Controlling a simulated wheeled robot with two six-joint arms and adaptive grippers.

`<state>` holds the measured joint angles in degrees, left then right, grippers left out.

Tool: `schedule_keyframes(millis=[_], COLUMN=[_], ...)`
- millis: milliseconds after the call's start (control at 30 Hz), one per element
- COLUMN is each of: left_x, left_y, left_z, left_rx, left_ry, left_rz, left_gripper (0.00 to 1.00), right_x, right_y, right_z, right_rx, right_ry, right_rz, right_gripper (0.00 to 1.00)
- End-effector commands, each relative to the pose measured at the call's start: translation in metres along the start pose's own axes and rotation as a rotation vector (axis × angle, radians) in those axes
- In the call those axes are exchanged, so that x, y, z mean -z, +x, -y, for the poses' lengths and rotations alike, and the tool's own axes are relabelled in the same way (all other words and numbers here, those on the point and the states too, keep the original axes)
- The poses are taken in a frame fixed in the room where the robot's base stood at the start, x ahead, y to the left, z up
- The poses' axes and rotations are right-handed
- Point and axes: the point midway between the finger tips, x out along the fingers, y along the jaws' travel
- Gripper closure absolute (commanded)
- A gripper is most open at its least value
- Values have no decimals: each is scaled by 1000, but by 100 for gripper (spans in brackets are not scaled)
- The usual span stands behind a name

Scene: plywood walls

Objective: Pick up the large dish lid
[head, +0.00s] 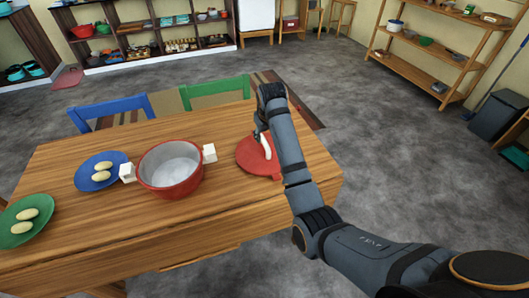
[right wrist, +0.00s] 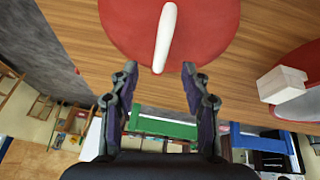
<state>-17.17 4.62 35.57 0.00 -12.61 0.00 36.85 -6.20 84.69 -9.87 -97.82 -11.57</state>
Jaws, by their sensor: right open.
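The large dish lid (head: 247,156) is a flat red disc with a white bar handle (head: 265,145). It lies on the right part of the wooden table (head: 230,207). My right gripper (head: 261,134) is over the lid's far side, close to the handle, and my right arm hides part of the lid. In the right wrist view the lid (right wrist: 205,30) is at the top, and the open, empty fingers of my right gripper (right wrist: 160,85) point at the near end of the white handle (right wrist: 166,35). My left gripper is not in view.
A red pot (head: 170,190) with white handles stands left of the lid. A blue plate (head: 88,180) and a green plate (head: 15,235), each with pale oval items, are further left. A blue chair (head: 110,110) and a green chair (head: 215,90) stand behind the table.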

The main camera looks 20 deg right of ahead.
Motion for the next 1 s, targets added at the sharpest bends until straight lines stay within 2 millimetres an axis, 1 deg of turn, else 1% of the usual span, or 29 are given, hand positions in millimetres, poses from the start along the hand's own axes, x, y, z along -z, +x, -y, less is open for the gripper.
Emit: schedule_keyframes(millis=[33, 133, 367, 533, 633, 733, 900, 1000], left_x=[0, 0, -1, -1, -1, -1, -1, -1], left_y=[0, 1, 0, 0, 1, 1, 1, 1], left_z=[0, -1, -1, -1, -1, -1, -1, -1], left_rx=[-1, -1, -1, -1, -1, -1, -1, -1], left_ry=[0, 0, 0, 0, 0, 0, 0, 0], left_rz=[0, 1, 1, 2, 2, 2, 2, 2], left_gripper=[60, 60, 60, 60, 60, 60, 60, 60], right_x=[-1, 0, 0, 0, 0, 1, 1, 1], right_y=[10, 22, 33, 62, 75, 79, 79, 79], right_z=[0, -1, 0, 2, 2, 2, 2, 2], right_rx=[-1, -1, -1, -1, 0, 0, -1, -1], right_ry=[0, 1, 1, 1, 0, 1, 1, 1], right_rz=[3, 2, 1, 2, 1, -1, -1, -1], right_gripper=[53, 53, 53, 53, 53, 53, 53, 66])
